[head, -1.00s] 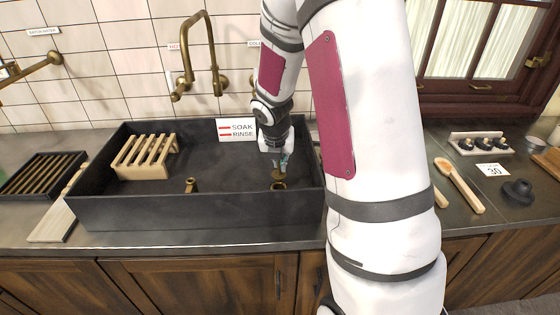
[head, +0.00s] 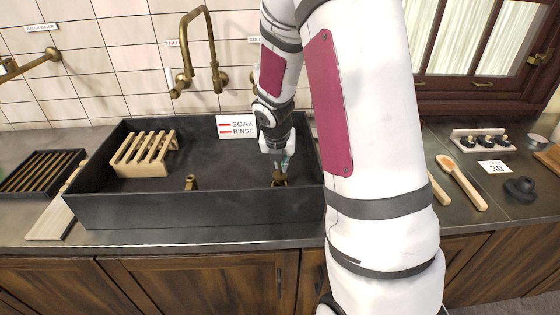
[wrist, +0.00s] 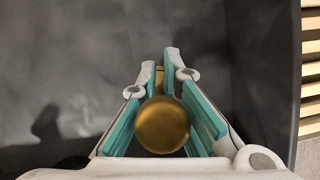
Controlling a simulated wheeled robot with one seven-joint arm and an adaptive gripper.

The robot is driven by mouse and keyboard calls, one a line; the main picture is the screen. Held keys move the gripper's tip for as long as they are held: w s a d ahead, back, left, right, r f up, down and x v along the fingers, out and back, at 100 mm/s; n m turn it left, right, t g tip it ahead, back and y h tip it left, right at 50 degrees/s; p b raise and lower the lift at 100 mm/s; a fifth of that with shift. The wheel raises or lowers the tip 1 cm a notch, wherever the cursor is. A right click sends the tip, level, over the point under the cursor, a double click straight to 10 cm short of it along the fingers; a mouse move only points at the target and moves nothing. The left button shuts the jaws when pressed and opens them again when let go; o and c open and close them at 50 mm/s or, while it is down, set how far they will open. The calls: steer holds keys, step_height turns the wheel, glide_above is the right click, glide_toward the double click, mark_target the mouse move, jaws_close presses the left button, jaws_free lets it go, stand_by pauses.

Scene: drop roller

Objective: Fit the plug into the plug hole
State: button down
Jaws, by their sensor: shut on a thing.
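My gripper (head: 285,163) is down inside the dark sink (head: 200,207), near its right end. It is shut on the brass plug (head: 279,177), which shows as a round brass knob (wrist: 162,125) between the teal finger pads in the wrist view. In the head view the plug is right at the spot of the plug hole on the sink floor. The hole itself is hidden under the plug, so I cannot tell whether the plug is seated in it.
A wooden slatted rack (head: 145,154) stands at the left in the sink. A brass upright piece (head: 191,183) stands in the middle of the sink. A SOAK/RINSE sign (head: 236,127) is at the back. A brass tap (head: 211,50) hangs above. The sink walls surround my gripper.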

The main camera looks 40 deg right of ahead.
mark_target(280, 163)
steer(key=shift+f+b, duration=0.55)
steer(key=shift+f, duration=1.1)
stand_by(2.3)
steer(key=c, duration=1.7)
jaws_free()
steer(key=shift+o, duration=0.6)
steer(key=o, duration=1.1)
steer(key=shift+r, duration=0.15)
steer(key=shift+p+v, duration=3.3)
steer(key=shift+v, duration=0.1)
steer(key=shift+s, duration=0.1)
